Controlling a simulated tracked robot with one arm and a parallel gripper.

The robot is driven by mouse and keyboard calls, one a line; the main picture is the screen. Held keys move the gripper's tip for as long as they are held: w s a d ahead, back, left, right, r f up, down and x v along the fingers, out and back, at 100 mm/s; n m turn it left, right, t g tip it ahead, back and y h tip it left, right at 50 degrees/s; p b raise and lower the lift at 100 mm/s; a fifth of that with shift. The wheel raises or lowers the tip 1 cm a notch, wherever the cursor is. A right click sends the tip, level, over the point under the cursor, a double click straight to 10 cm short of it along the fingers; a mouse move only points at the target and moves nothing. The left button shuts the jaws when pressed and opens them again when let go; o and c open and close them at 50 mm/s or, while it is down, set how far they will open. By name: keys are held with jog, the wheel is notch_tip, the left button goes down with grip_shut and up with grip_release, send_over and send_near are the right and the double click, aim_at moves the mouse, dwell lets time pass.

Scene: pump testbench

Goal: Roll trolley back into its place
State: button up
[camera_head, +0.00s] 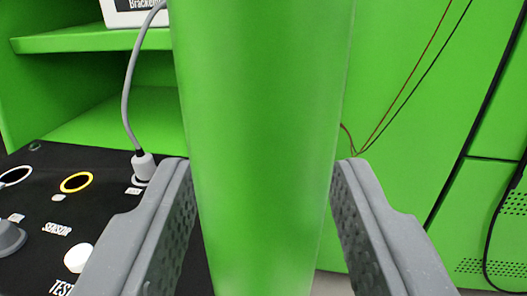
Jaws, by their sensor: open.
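A thick, smooth green upright bar (262,90) fills the middle of the view from top to bottom. I cannot tell for sure whether it is part of the trolley; no wheels or whole trolley show. My gripper (262,190) is open, with one grey finger on each side of the bar. The bar stands between the fingers. Their padded inner faces look close to its sides, but I cannot tell whether they touch it. The bar hides what lies straight behind it.
At the left, a black panel (30,200) carries a yellow ring (76,182), a knob (8,238) and a plugged grey cable (128,95). A green shelf (95,40) stands behind it. Thin wires (415,85) hang before the green cabinet (400,150) at right.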

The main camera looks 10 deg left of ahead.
jog(key=shift+w+a, duration=0.1)
jog(key=shift+w, duration=0.45)
grip_shut()
jog(key=shift+a, duration=0.15)
jog(key=shift+w+r, duration=0.1)
jog(key=shift+w, duration=0.05)
